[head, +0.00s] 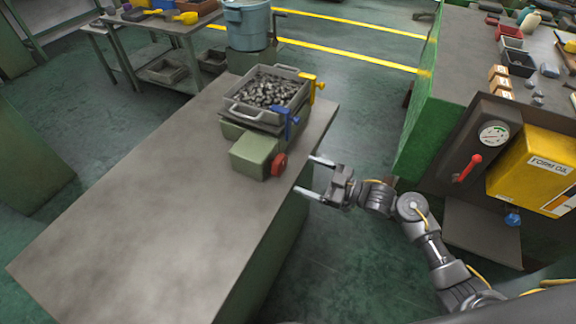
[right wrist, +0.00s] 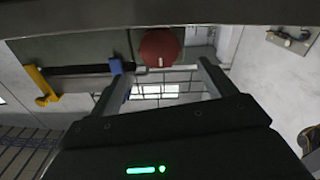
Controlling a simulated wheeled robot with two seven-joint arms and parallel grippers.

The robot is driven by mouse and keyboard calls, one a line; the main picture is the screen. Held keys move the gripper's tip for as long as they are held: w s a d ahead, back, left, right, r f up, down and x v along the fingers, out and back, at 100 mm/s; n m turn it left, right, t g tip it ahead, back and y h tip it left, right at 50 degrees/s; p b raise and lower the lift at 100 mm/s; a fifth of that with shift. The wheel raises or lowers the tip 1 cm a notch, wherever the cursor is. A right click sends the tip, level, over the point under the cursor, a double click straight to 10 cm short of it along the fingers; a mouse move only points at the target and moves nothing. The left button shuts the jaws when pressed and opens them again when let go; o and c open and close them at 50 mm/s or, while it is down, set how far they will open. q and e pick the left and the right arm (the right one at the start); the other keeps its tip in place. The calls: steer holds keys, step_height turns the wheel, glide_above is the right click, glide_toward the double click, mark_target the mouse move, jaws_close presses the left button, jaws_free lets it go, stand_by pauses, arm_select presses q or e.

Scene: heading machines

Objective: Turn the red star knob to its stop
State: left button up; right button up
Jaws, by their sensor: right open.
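The red star knob (head: 279,165) is on the right side of a green block (head: 254,155) at the table's right edge. It also shows in the right wrist view as a round red shape (right wrist: 160,48) at the top middle, beyond the fingertips. My right gripper (head: 309,177) is open, its two fingers pointing left toward the knob, with a gap between fingertips and knob in the head view. In the right wrist view the fingers (right wrist: 163,78) stand apart below the knob, with nothing between them. My left gripper is not in view.
A tray of metal parts (head: 268,93) sits behind the knob, with a blue clamp (head: 287,122) and a yellow clamp (head: 310,88) beside it. The grey tabletop (head: 150,220) is clear at front left. A green machine (head: 425,110) with a red lever (head: 467,168) stands at right.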

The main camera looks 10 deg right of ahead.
mark_target(284, 165)
steer(key=p+x, duration=0.1)
steer(key=x, duration=0.6)
steer(key=shift+a, duration=0.1)
steer(key=shift+c, duration=0.4)
steer(key=c, duration=0.9)
steer(key=shift+r, duration=0.1)
steer(key=m+p, duration=0.2)
steer(key=m, duration=0.1)
steer(key=shift+r, duration=0.1)
steer(key=shift+w+m+p, duration=0.1)
steer(key=shift+m+p, duration=1)
steer(key=shift+m, duration=0.9)
